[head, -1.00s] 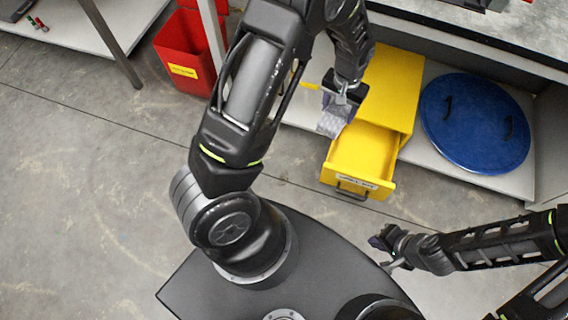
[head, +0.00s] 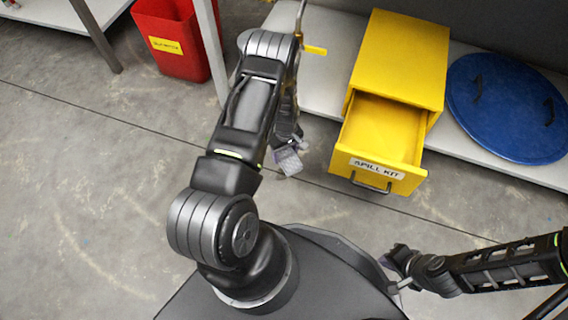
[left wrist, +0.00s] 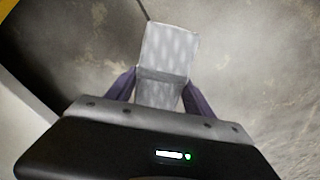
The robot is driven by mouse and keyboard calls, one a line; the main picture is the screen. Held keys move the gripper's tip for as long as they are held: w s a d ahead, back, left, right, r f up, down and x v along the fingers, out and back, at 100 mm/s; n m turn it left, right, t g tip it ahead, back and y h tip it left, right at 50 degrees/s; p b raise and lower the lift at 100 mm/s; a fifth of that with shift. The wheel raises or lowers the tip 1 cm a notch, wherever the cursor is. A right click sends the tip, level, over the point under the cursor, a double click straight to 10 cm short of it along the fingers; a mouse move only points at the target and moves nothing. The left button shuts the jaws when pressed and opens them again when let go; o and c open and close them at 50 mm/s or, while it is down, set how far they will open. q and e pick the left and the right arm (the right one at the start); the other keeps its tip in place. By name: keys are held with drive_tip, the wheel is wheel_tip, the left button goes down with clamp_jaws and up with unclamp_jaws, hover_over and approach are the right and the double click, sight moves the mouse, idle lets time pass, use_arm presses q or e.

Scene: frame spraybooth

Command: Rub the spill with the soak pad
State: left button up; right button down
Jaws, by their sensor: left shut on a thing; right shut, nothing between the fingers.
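The soak pad (head: 289,163) is a light grey, dimpled pad held by my left gripper (head: 283,149), to the left of the open yellow drawer. In the left wrist view the pad (left wrist: 165,60) sticks out between the two purple fingers of my left gripper (left wrist: 160,88), which are shut on it above the grey floor. My right gripper (head: 395,268) is shut and empty at the lower right, beside my base. I cannot make out a clear spill; the floor shows only pale smears and stains.
The yellow spill kit cabinet (head: 400,55) stands on a low shelf with its drawer (head: 372,150) pulled out and empty. A blue round lid (head: 505,125) lies right of it. A red bin (head: 175,45) stands at the upper left. The floor (head: 90,170) at left is clear.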

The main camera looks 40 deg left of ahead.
use_arm(q)
drive_tip(key=shift+s+a+f, duration=0.1)
drive_tip(key=shift+s+f, duration=0.05)
drive_tip(key=shift+f, duration=0.6)
use_arm(e)
drive_tip(key=shift+f, duration=0.35)
